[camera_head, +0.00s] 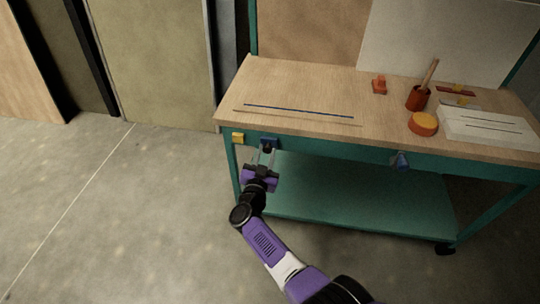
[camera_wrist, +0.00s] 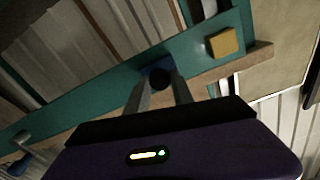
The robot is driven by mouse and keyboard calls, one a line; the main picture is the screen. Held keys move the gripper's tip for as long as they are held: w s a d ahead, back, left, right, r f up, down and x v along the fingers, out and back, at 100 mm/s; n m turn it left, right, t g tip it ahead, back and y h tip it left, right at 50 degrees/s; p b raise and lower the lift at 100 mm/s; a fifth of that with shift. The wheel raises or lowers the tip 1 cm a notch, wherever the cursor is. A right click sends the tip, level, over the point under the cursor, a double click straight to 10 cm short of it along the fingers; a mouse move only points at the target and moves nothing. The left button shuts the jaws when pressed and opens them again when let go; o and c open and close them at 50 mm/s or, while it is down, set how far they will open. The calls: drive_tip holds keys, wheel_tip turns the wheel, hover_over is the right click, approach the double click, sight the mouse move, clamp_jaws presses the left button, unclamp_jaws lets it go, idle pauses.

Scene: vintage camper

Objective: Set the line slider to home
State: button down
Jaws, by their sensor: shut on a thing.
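The line slider looks to be the blue block with a dark round knob (camera_head: 268,143) on the teal front edge of the workbench, near its left end. It also shows in the wrist view (camera_wrist: 158,76). My gripper (camera_head: 266,154) reaches up to it from below and in front, with its two fingers shut on the dark knob. A yellow block (camera_head: 238,138) sits just left of the slider on the same edge, with a gap between them; it also shows in the wrist view (camera_wrist: 222,42). Which mark means home cannot be read.
A blue-grey knob (camera_head: 400,161) sits farther right on the front edge. The wooden bench top (camera_head: 310,85) holds a red cup (camera_head: 418,98), an orange round tin (camera_head: 423,123) and a white board (camera_head: 490,128). A teal lower shelf (camera_head: 350,190) lies below. The floor at left is clear.

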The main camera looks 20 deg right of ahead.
drive_tip(key=shift+w+a, duration=0.15)
drive_tip(key=shift+a, duration=0.15)
drive_tip(key=c, duration=1.1)
unclamp_jaws()
drive_tip(key=shift+y, duration=0.3)
drive_tip(key=p+v, duration=0.2)
drive_tip(key=v, duration=0.5)
drive_tip(key=shift+s+a, duration=0.2)
drive_tip(key=shift+s, duration=0.1)
drive_tip(key=shift+f, duration=0.1)
